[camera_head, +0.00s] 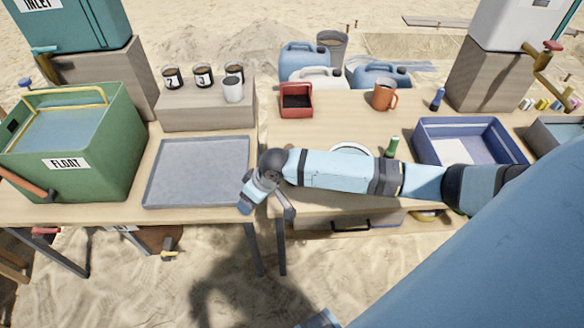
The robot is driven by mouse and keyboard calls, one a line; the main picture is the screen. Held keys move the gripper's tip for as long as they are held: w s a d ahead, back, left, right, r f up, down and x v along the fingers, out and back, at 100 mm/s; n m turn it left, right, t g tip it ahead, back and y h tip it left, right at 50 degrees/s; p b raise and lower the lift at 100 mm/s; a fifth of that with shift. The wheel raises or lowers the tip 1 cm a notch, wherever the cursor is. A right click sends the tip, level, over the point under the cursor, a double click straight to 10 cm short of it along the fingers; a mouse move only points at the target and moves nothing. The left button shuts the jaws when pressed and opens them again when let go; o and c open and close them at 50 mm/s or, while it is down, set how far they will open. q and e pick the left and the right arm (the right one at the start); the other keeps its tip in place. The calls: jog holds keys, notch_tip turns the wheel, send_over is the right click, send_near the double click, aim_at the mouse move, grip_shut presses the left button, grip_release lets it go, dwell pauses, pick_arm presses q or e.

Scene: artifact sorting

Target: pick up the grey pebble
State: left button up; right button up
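I cannot make out a grey pebble anywhere in the head view. My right gripper (267,208) is at the end of the light blue arm that comes in from the right. It hangs over the front edge of the table, just right of the grey tray (148,185). Its two fingers are spread apart, and I see nothing between them. The tray looks flat and grey inside, with no separate object that I can tell. A white round dish (350,149) is partly hidden behind my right arm. My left gripper is not in view.
A green FLOAT tank (118,150) stands left of the tray. Bare tabletop shows around the red bin.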

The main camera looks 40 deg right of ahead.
jog(key=w+d+r+m+g+h+b, duration=0.1)
jog(key=w+d+m+g+h+b, duration=0.15)
jog(key=d, duration=0.55)
jog(key=w+d+r+m+g+h+b, duration=0.15)
jog(key=w+d, duration=0.25)
jog(key=d, duration=0.4)
jog(key=shift+n+t, duration=0.5)
notch_tip(320, 180, down, 7)
jog(key=shift+w+d+b, duration=0.15)
jog(key=shift+b, duration=0.8)
jog(key=f, duration=0.3)
jog(key=f+b, duration=0.1)
jog(key=f, duration=0.1)
jog(key=shift+d+f, duration=0.15)
jog(key=shift+d, duration=0.1)
jog(key=shift+s, duration=0.2)
jog(key=c, duration=1)
